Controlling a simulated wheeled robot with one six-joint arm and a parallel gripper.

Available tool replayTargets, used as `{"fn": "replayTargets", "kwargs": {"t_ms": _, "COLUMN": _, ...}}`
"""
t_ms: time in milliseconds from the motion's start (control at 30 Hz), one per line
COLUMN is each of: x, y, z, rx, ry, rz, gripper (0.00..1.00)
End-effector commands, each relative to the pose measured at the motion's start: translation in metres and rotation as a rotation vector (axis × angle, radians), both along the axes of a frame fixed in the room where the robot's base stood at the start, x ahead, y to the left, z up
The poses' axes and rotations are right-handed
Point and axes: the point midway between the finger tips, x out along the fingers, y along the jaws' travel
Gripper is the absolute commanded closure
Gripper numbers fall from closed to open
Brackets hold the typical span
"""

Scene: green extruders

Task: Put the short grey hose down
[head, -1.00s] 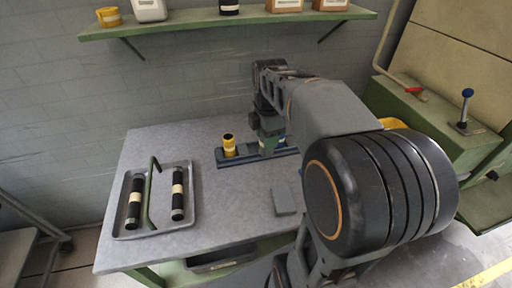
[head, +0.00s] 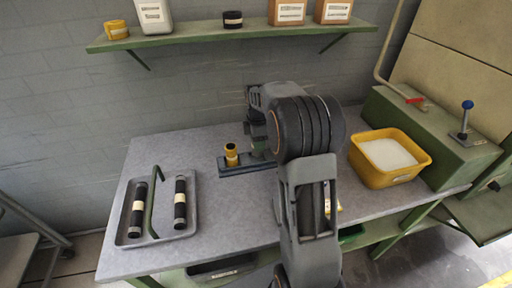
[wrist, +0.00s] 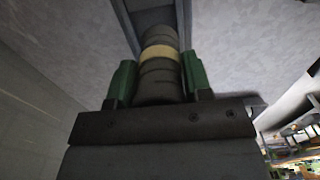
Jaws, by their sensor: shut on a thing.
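The short grey hose (wrist: 160,75) has a pale yellow band and sits between the green fingers of my gripper (wrist: 157,84) in the wrist view. My gripper is shut on it. Beyond its far end, a dark channel with raised edges shows, which looks like the rack. In the head view, the dark blue-grey rack (head: 238,169) lies on the table, with a short yellow hose (head: 231,155) standing at its left end. My arm covers the rack's right part, the grey hose and most of my gripper there. I cannot tell whether the hose touches the rack.
A grey tray (head: 133,189) at the table's left holds two black hoses (head: 138,209) (head: 180,203) and a green bar (head: 153,205). A yellow bin (head: 377,177) with white contents stands at the right. A green shelf (head: 236,36) hangs above.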

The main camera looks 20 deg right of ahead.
Motion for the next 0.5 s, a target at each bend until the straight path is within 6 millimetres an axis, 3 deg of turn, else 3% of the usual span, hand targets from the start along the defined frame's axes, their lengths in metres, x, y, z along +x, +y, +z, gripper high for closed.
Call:
{"fn": "replayTargets", "kwargs": {"t_ms": 200, "x": 0.006, "y": -0.001, "z": -0.008, "rx": 0.000, "ry": 0.001, "rz": 0.001, "gripper": 0.84}}
{"fn": "replayTargets", "kwargs": {"t_ms": 500, "x": 0.007, "y": -0.001, "z": -0.039, "rx": 0.000, "ry": 0.000, "rz": 0.001, "gripper": 0.84}}
